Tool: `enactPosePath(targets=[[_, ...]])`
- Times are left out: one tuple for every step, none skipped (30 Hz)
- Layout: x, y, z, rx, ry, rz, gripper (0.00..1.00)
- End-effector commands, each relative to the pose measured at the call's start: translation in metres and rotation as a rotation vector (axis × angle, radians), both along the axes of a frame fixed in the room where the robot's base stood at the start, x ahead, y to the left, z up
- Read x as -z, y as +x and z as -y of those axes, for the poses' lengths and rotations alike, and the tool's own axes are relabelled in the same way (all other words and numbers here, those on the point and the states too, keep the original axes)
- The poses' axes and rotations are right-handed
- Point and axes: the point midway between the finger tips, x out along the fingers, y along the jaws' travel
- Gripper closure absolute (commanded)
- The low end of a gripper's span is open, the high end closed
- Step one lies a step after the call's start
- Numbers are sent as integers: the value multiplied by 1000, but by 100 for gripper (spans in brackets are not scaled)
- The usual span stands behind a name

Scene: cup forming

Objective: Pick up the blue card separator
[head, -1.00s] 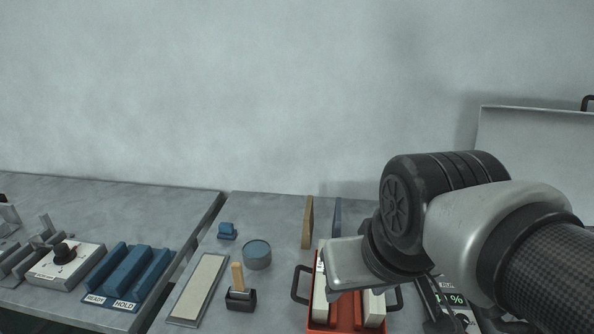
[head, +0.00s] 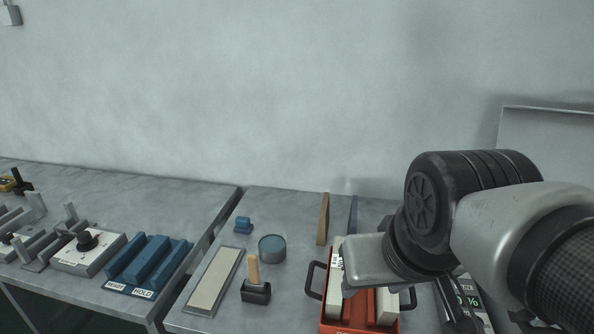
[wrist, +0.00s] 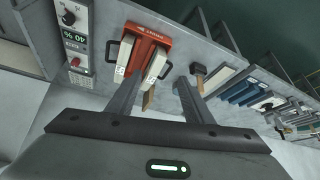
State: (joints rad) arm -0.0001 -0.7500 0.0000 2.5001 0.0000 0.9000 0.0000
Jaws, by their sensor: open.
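The blue card separator looks to be the thin blue upright board (head: 353,213) at the back of the right table in the head view. It stands just right of a tan upright board (head: 323,219). I cannot make it out in the wrist view. My gripper (wrist: 160,80) is open in the wrist view, with nothing between its fingers. In the head view the gripper body is in front of the blue board and over the red tray, and its fingers are hidden there.
A red tray (head: 360,329) with black handles holds pale blocks. A round blue-grey container (head: 272,248), a small blue block (head: 243,224), a black holder with a wooden piece (head: 256,291) and a pale strip (head: 214,282) lie to its left. A blue READY/HOLD rack (head: 150,262) is on the left table.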

Motion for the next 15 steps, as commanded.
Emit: enactPosePath(targets=[[0,0,0,0,0,0,53],[0,0,0,0,0,0,53],[0,0,0,0,0,0,53],[0,0,0,0,0,0,57],[0,0,0,0,0,0,61],[-2,2,0,2,1,-1,61],[-4,5,0,4,1,-1,61],[-7,9,1,7,2,-3,61],[-13,18,2,12,4,-6,61],[-18,26,3,18,5,-10,61],[-24,36,4,24,7,-14,61],[-32,53,7,35,9,-19,61],[-39,67,9,44,12,-23,61],[-44,83,11,54,14,-27,61],[-51,105,15,69,18,-32,61]])
